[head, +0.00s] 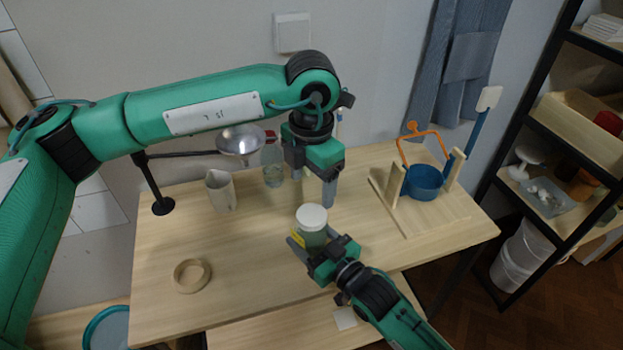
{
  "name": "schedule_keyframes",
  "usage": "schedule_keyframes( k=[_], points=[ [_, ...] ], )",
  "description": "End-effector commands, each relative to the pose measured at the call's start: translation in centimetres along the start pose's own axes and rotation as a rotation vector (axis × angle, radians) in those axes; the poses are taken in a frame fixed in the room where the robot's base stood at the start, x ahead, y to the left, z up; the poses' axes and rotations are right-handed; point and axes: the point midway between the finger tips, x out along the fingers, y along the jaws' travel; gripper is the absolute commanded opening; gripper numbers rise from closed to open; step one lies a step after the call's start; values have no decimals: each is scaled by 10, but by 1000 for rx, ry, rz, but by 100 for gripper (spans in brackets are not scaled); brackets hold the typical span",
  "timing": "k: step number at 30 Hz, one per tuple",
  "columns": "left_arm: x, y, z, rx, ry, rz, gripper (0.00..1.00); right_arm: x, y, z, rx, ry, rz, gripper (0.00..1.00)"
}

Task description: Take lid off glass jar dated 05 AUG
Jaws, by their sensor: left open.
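A glass jar (313,239) with a white lid (312,217) stands upright on the wooden table. Its lid is on, and I cannot read any date on it; a bit of yellow shows at its left side. My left gripper (328,198) points down from above, open and empty, just behind and above the lid in the picture. My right gripper (314,248) reaches in from the lower right, with its fingers at the jar's body. I cannot tell whether they press on the glass.
A funnel (240,140) on a black stand is at the back left, with a clear glass vessel (273,175) beside it. A beige pitcher (221,192) and a wooden ring (191,275) are on the left. A wooden stand (425,212) with a blue pot (424,182) is on the right.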

Motion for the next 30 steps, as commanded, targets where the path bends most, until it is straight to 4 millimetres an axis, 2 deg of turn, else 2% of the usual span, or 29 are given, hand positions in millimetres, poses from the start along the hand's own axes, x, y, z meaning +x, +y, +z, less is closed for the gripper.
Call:
schedule_keyframes(
  k=[30],
  points=[
    [0,0,0,1606,0,0,73,0,0,1,0,-1,0,0]
  ],
)
